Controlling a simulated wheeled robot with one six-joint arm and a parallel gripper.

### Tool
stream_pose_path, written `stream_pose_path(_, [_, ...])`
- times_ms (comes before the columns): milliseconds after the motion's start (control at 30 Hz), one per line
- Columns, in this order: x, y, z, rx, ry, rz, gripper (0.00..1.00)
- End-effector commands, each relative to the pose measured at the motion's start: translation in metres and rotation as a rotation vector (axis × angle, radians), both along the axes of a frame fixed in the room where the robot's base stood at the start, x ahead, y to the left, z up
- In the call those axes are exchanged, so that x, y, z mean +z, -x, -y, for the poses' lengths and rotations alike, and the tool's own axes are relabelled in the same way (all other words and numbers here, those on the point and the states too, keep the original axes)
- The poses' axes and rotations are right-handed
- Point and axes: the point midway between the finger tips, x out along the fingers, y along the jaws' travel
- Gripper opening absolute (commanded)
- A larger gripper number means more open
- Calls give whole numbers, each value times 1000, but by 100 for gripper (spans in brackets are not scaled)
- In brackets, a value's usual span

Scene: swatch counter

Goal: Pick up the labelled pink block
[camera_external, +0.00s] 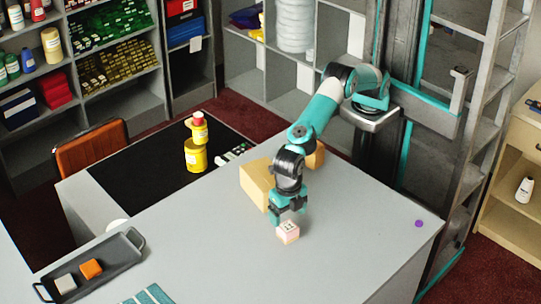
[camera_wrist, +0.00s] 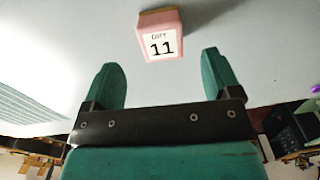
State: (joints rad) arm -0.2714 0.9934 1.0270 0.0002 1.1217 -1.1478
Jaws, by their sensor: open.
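The pink block (camera_external: 288,232) stands on the grey counter (camera_external: 350,215), near its right part. In the wrist view the pink block (camera_wrist: 160,34) shows a white label with small text above the number 11. My gripper (camera_external: 288,212) is just above and behind the block in the external view. In the wrist view my gripper (camera_wrist: 162,75) has its two teal fingers spread wide and nothing between them. The block lies beyond the fingertips, between their lines, and apart from them.
A tan box (camera_external: 256,184) stands close behind my gripper. A dark tray (camera_external: 92,262) with an orange and a pale block is at the front left. Yellow containers (camera_external: 196,155) stand on the black mat (camera_external: 150,180).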

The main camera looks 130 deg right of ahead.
Motion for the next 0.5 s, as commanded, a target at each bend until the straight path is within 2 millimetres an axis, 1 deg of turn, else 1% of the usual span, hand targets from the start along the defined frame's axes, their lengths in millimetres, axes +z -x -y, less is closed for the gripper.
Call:
stream_pose_path(233, [-18,1,1,0,1,-3,83])
stream_pose_path(400, [-45,2,2,0,1,-3,83])
stream_pose_path(500, [-56,2,2,0,0,-1,83])
